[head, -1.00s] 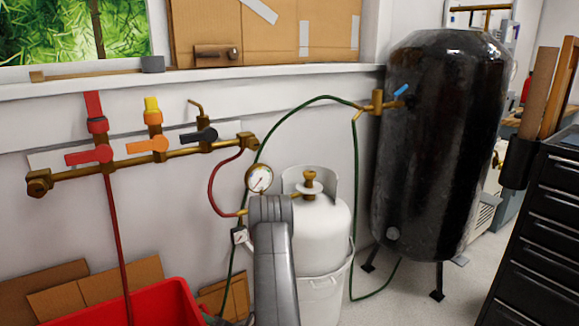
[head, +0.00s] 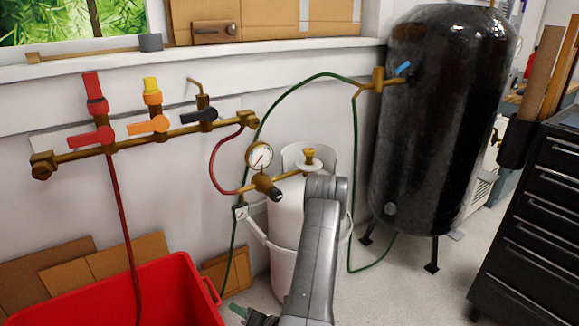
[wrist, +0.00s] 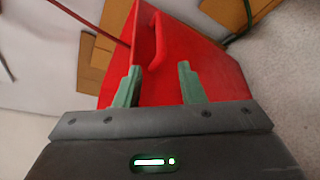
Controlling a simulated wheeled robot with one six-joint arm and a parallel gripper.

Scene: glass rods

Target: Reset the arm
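My grey arm (head: 318,235) rises from the bottom middle of the head view, in front of the white gas cylinder. Part of my gripper shows at the bottom edge (head: 248,314), left of the arm link. In the wrist view my gripper (wrist: 160,84) has its two green fingers well apart, with nothing between them. Beyond the fingers is the red bin (wrist: 205,62), with its handle at the upper middle. The bin also shows at the lower left of the head view (head: 165,285). I cannot tell the gap between gripper and bin.
A brass manifold (head: 130,143) with red, orange and black valves runs along the wall. The white cylinder (head: 290,215) with gauge (head: 259,156) stands behind my arm. A black tank (head: 435,120) and black drawer cabinet (head: 540,220) stand right, with open floor between them and the arm.

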